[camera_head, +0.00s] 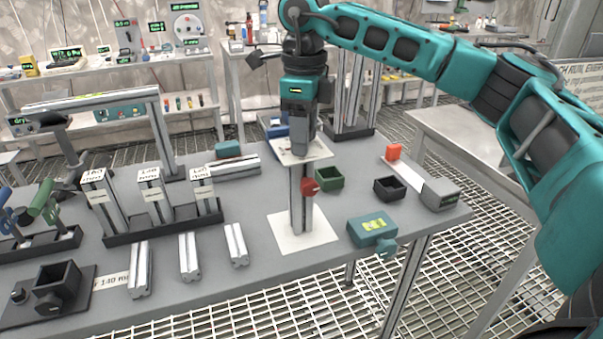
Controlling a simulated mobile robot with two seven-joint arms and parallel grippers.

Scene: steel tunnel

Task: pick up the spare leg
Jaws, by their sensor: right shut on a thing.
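My right gripper (300,148) points straight down over the middle of the table, at a small white plate (320,153). It is shut on the top of an upright grey metal leg (302,212). The fingertips and the gripped end are mostly hidden by the gripper body and the plate. The leg stands upright over a white square sheet (281,228), with a red knob (310,187) at its side. I cannot tell whether its foot touches the sheet. Short metal profiles (139,270) lie at the front left. My left gripper is not in view.
A black rack (165,228) with labelled upright profiles stands left of the leg. Green (330,178) and black (390,188) boxes, a teal device (372,232) and a grey device (440,194) stand to the right. A metal bar stand (160,130) rises behind.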

